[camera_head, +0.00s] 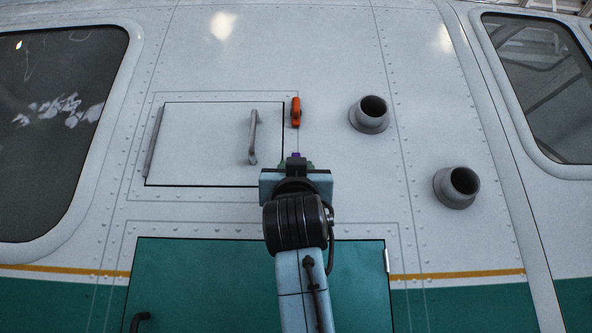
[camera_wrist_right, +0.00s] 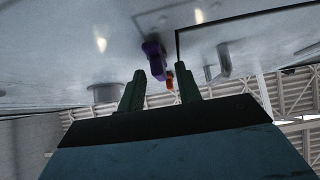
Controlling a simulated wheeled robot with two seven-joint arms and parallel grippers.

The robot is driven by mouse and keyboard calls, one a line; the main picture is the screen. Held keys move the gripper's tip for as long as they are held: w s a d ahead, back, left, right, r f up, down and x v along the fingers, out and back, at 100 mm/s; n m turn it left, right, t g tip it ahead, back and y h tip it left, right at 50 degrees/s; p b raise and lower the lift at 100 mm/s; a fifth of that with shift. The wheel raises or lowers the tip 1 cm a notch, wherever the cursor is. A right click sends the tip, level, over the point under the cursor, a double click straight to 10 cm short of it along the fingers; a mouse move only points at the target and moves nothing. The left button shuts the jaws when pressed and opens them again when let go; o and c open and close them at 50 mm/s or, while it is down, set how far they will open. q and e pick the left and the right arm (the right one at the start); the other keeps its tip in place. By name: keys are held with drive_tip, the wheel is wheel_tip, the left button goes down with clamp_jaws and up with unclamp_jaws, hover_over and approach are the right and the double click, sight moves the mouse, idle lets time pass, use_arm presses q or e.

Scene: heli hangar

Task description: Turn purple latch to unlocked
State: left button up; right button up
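The purple latch (camera_head: 296,155) is mostly hidden behind my right gripper (camera_head: 296,163) in the head view, at the right edge of the small hatch. In the right wrist view the purple latch (camera_wrist_right: 154,56) sticks out of the panel between and beyond the fingertips. The right gripper (camera_wrist_right: 160,69) is open, its two green fingers apart on either side of the latch in the picture. I cannot tell whether a finger touches it. An orange latch (camera_head: 296,112) stands upright above, and shows beyond the purple one in the wrist view (camera_wrist_right: 169,79). My left gripper is not in view.
The closed white hatch (camera_head: 205,140) has a grey handle (camera_head: 253,137) just left of the latches. Two grey pipe stubs (camera_head: 369,114) (camera_head: 457,187) protrude on the right. A green door (camera_head: 190,285) lies below. Windows flank the panel.

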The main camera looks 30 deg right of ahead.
drive_tip(key=b+v, duration=0.4)
drive_tip(key=v, duration=0.9)
drive_tip(key=shift+s+f+b, duration=0.15)
drive_tip(key=shift+b, duration=0.15)
